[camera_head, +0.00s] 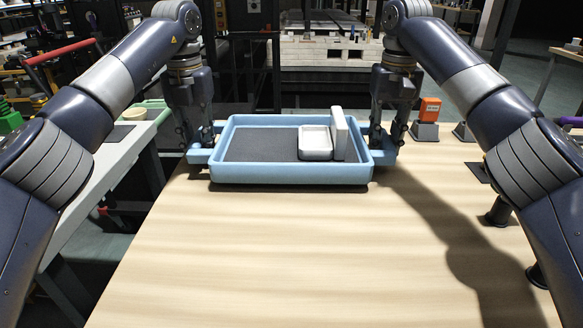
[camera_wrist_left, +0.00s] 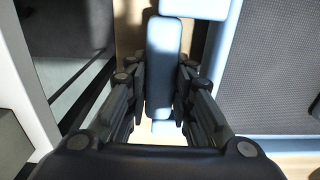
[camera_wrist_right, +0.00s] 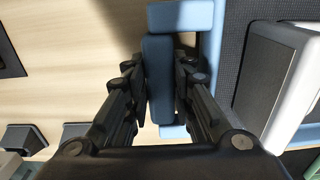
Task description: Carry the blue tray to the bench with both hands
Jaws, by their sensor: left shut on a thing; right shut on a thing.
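The blue tray (camera_head: 290,172) is at the far left part of the wooden bench in the head view, roughly level; I cannot tell whether it touches the top. A white dish (camera_head: 315,142) and an upright white slab (camera_head: 340,135) stand at its right end on a dark grey mat (camera_head: 258,144). My left gripper (camera_head: 203,145) is shut on the tray's left handle, which shows between the fingers in the left wrist view (camera_wrist_left: 163,70). My right gripper (camera_head: 378,145) is shut on the right handle, seen in the right wrist view (camera_wrist_right: 158,75).
The wooden bench top (camera_head: 300,260) is clear in front of the tray. An orange block on a dark stand (camera_head: 428,112) and dark fixtures (camera_head: 497,212) stand along the right side. A grey table (camera_head: 110,160) is at left. The brick kiln car (camera_head: 330,50) is behind.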

